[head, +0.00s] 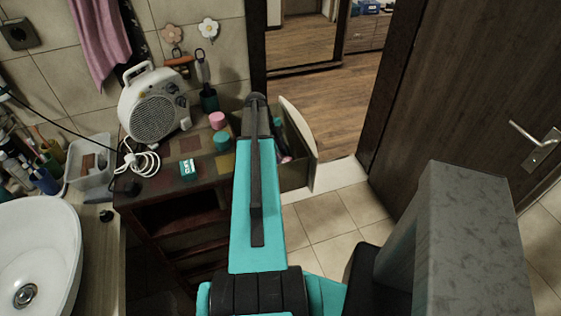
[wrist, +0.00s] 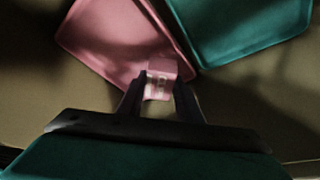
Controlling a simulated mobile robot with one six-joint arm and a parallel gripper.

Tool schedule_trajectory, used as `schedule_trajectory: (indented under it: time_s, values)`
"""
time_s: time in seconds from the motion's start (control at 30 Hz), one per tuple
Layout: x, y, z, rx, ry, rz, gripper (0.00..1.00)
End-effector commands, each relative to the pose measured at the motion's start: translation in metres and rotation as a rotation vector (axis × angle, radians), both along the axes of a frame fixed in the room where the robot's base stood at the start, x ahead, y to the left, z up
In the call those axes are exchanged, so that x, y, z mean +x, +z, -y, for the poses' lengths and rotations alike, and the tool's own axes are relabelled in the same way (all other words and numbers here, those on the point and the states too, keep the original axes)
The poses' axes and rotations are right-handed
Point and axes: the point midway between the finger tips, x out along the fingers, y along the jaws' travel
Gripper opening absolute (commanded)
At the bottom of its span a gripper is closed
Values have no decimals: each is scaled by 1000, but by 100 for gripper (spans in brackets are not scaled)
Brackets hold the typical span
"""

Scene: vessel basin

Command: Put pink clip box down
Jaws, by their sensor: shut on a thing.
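The pink clip box (wrist: 162,70) is small, pink and has a pale label on its front. In the wrist view my gripper (wrist: 159,92) is shut on it, with one dark finger on each side. The box overlaps the lower edge of a larger pink tray (wrist: 105,40) in the picture; I cannot tell whether they touch. In the head view my arm reaches to the open drawer (head: 297,172), and it hides my gripper and the held box.
A teal tray (wrist: 240,28) lies right of the pink tray. In the head view, a white fan heater (head: 155,110), a pink tin (head: 217,120), a teal tin (head: 222,140) and a small teal box (head: 188,168) stand on the cabinet. A sink (head: 38,250) is at left.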

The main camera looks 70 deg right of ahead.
Motion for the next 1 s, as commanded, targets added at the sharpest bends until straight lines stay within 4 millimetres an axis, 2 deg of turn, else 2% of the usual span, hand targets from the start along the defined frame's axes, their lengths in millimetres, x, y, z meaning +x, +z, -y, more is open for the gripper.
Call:
schedule_trajectory:
  time_s: [0.3,0.77,0.8,0.9,1.0]
  values:
    - [0,-24,0,1,1,-1,7]
    - [0,-29,0,0,1,0,7]
    - [0,-28,0,0,1,0,37]
    - [0,-28,0,0,1,0,51]
    - [0,-28,0,0,1,0,51]
